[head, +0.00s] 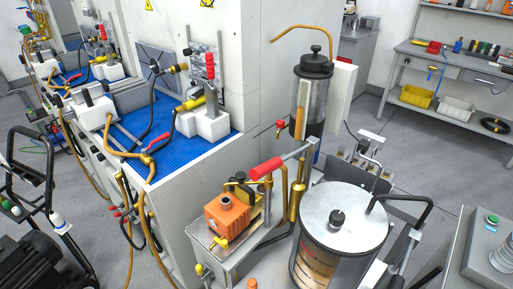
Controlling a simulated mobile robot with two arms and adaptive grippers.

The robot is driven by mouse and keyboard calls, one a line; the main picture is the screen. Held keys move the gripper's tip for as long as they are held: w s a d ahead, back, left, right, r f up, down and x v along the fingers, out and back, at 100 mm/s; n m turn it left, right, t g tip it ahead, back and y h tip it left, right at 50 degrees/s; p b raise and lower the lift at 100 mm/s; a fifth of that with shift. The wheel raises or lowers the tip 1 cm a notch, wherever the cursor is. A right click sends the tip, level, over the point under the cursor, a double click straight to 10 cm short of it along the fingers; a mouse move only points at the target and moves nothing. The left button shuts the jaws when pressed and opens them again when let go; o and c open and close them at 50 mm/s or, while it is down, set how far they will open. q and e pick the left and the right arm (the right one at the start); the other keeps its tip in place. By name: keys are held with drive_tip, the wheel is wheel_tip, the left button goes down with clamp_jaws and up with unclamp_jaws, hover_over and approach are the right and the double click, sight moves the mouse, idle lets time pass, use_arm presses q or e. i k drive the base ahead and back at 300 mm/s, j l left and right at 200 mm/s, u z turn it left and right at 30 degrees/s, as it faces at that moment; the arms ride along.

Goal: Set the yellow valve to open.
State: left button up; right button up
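Several yellow parts could be the yellow valve, and I cannot tell which one it is. A small yellow handle (219,242) sits low in front of the orange unit (229,214) on the grey metal stand. Another small yellow fitting (201,270) is on the stand's lower left side. Neither of my grippers shows in the head view.
A lidded steel drum (343,222) stands at lower right, below a clear cylinder (312,90). Hoses hang along the blue bench (170,150). A workbench (455,65) stands at the back right, with open floor before it.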

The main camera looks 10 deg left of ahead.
sight(199, 268)
drive_tip(key=u, duration=0.9)
drive_tip(key=k+j, duration=0.05)
